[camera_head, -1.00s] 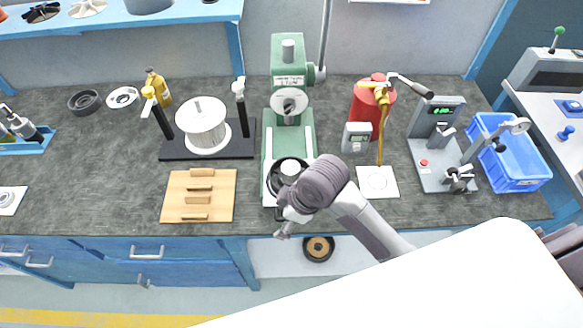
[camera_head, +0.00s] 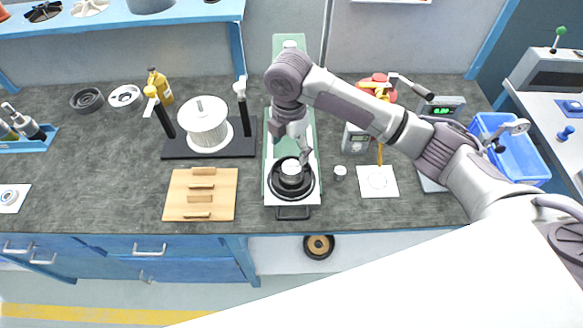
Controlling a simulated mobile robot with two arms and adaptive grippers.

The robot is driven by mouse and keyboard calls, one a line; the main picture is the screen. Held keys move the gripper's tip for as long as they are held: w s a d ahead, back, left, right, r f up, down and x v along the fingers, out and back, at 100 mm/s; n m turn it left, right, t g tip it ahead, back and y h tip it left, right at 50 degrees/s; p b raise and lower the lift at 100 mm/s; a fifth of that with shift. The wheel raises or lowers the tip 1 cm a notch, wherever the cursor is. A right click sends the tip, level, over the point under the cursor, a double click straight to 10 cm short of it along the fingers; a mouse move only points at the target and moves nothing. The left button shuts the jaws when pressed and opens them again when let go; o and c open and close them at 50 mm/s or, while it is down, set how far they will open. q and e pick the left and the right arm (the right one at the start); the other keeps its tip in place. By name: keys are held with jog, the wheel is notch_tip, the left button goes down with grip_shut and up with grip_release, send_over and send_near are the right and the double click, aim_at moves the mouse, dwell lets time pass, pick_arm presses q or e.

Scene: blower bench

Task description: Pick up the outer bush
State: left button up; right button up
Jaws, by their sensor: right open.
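A small grey metal ring-like piece (camera_head: 339,173), which could be the outer bush, stands on the bench just right of the green press (camera_head: 310,140). A black round part with a pale cylinder (camera_head: 291,168) in its middle sits on the press bed. I cannot tell for sure which of these is the outer bush. My right gripper (camera_head: 305,155) is open and points down over the press bed, just above and behind the pale cylinder. My arm hides most of the press head. My left gripper is out of view.
A wooden board (camera_head: 170,205) with slats and a black stand with a white drum (camera_head: 208,125) are to the left. A white pad (camera_head: 378,182), a grey meter (camera_head: 355,138), a red canister and a blue crate (camera_head: 520,165) are to the right. The bench front edge is near.

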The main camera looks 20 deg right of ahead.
aim_at(291, 166)
notch_tip(291, 166, down, 4)
jog(key=shift+f+p, duration=0.25)
jog(key=shift+p, duration=0.05)
jog(key=shift+w+d+f+p, duration=0.1)
jog(key=shift+f+p, duration=0.2)
jog(key=shift+f, duration=0.6)
jog(key=shift+w+d+f+p, duration=0.15)
jog(key=shift+f+p, duration=0.15)
jog(key=shift+f, duration=0.55)
jog(key=shift+w+d+f+p, duration=0.1)
jog(key=shift+f+p, duration=0.2)
jog(key=shift+f, duration=0.6)
jog(key=c, duration=1.4)
jog(key=shift+r, duration=0.1)
